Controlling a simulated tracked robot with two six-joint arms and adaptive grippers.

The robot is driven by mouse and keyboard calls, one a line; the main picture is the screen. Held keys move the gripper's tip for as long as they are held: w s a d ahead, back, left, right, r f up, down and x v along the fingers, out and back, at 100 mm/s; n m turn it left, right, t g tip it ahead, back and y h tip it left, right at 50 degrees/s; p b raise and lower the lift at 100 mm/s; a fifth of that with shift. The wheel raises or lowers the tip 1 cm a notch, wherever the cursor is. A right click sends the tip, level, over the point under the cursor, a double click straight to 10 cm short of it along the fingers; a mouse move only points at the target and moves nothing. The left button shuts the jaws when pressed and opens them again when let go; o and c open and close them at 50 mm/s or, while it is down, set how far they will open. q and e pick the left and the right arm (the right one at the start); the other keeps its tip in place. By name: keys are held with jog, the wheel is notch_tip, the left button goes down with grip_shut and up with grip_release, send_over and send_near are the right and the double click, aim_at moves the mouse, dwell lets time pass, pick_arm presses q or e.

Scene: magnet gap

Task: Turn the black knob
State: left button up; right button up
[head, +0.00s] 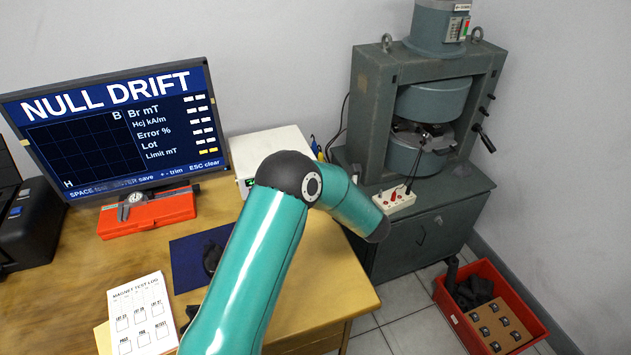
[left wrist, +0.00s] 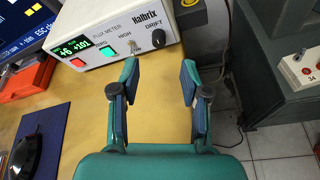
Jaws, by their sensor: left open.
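The black knob (left wrist: 158,38) is on the right of the white flux meter's front face, below the label DRIFT, in the left wrist view. My left gripper (left wrist: 158,74) is open and empty. Its two fingers point toward the meter, with the knob ahead between their tips and apart from them. The flux meter (left wrist: 100,40) also shows a lit green display, a red button, a green button and a small switch. In the head view the flux meter (head: 265,140) stands behind my teal arm, which hides the knob. My right gripper is not in view.
A monitor (head: 120,130) and an orange case (head: 148,214) with a caliper are at left. A blue mat (head: 190,265) and a paper log (head: 142,312) lie on the desk (head: 335,290). A grey press (head: 425,120) and red crate (head: 490,312) are at right.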

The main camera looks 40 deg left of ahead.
pick_arm(q)
jog(key=p+x, duration=0.1)
jog(key=x, duration=0.7)
jog(key=shift+a, duration=0.1)
